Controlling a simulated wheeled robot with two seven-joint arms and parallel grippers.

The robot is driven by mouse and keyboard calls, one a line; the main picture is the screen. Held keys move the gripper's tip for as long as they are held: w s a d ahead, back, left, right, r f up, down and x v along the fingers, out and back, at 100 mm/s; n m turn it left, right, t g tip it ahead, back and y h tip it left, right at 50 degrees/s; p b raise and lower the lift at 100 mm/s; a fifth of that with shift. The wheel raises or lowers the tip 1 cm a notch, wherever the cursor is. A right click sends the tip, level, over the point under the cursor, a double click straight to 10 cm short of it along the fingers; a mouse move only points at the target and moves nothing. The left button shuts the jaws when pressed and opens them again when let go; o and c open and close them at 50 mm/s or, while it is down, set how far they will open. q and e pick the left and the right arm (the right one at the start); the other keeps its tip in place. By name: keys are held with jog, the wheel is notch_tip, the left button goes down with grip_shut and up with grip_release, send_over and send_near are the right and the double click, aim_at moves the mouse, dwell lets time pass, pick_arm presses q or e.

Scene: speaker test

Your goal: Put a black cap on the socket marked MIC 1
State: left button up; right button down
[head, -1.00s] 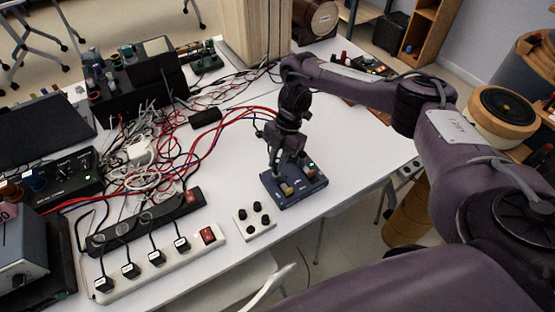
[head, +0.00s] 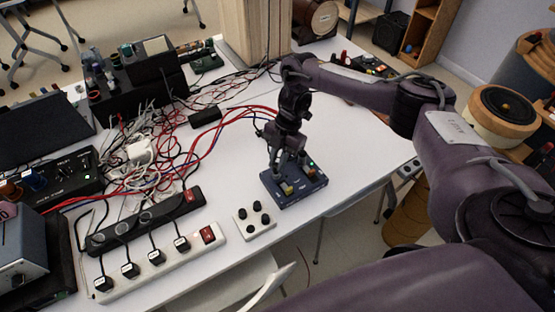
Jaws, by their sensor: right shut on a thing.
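A blue box (head: 300,198) stands near the front edge of the white table, with small yellow parts and a green light on its top. The MIC 1 marking is too small to read. A small white block (head: 262,232) with several black caps (head: 257,206) stands just left of the box. My right gripper (head: 277,166) points down over the left back part of the box's top. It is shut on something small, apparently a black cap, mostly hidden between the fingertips. I cannot tell whether it touches a socket. My left gripper is out of view.
A white power strip (head: 215,253) with black plugs and a red switch lies left of the block. Tangled red, blue and white cables (head: 150,150) run across the table to behind the box. Bare table (head: 350,150) lies to the right of the box.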

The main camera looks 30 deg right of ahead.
jog(key=shift+f+b, duration=0.45)
jog(key=shift+f, duration=0.25)
jog(key=c, duration=1.3)
grip_release()
jog(key=shift+r, duration=0.15)
jog(key=shift+r+p, duration=3.1)
jog(key=shift+r, duration=0.6)
